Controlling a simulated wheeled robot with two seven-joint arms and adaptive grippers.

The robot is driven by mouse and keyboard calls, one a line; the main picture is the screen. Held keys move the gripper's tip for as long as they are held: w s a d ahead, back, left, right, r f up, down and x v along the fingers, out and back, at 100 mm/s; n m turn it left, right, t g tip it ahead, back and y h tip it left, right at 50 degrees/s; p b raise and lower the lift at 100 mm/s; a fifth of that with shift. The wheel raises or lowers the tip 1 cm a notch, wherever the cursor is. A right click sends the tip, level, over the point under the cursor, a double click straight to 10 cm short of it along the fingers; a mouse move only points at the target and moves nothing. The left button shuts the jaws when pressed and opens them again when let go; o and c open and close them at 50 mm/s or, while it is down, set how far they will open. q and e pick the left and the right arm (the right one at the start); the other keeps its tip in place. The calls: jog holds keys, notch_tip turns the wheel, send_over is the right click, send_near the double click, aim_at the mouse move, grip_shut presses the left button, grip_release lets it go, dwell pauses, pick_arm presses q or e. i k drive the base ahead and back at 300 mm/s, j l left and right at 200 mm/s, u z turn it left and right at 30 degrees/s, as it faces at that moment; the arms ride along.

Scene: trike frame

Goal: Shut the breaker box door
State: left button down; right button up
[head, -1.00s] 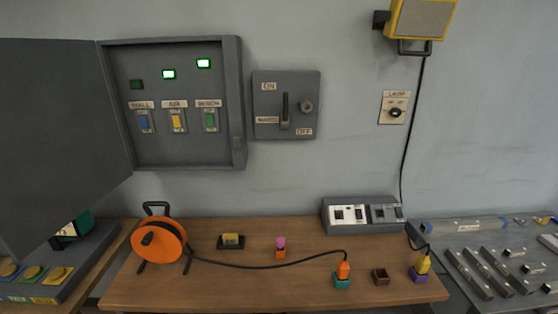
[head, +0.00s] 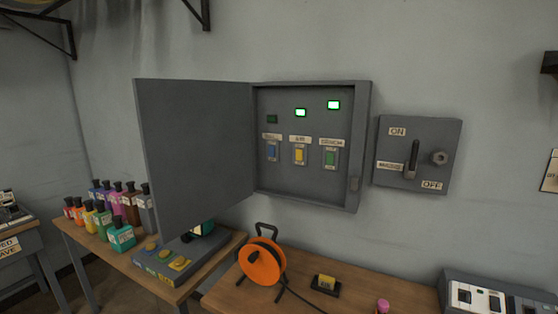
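The breaker box (head: 363,150) is a grey wall cabinet in the middle of the head view. Its grey door (head: 195,150) is hinged on the box's left side and stands wide open, swung out to the left. Inside are blue, yellow and green switches under labels. Two lamps above them glow bright green-white and the left one is dark. Neither of my grippers is in view.
A grey ON/OFF switch panel (head: 418,154) is on the wall right of the box. Below are an orange cable reel (head: 262,262) on a wooden bench (head: 222,299) and a button console (head: 172,262) under the door. Several coloured bottles (head: 120,235) stand on the left table.

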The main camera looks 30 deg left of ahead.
aim_at(195, 134)
jog(key=j, duration=0.6)
jog(key=j+z, duration=0.15)
jog(key=j, duration=0.45)
jog(key=k+j, duration=0.1)
jog(key=j, duration=0.5)
jog(key=j+z, duration=0.1)
jog(key=j, duration=0.5)
jog(key=k+j+z, duration=0.1)
jog(key=j, duration=0.5)
jog(key=k+j, duration=0.1)
jog(key=j, duration=0.5)
